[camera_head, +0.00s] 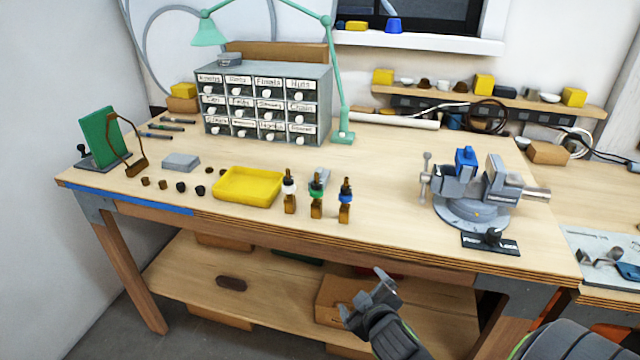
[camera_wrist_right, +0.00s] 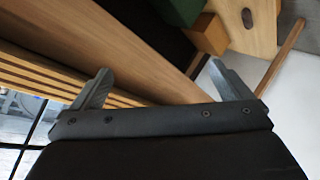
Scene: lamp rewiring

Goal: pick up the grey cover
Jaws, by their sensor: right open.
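A low grey block (camera_head: 181,161), which looks like the grey cover, lies on the left part of the wooden workbench (camera_head: 390,170), behind a row of small dark pieces. A smaller grey piece (camera_head: 323,176) stands behind the lamp sockets; I cannot tell whether it is a cover. My right gripper (camera_head: 367,293) is open and empty, in front of the bench and below its top edge, far from the grey block. In the right wrist view my open jaws (camera_wrist_right: 160,72) face the bench edge and the lower shelf. My left gripper is out of view.
A drawer cabinet (camera_head: 265,102) and green lamp (camera_head: 335,80) are behind. A vise (camera_head: 475,195) is at right. The bench middle is clear.

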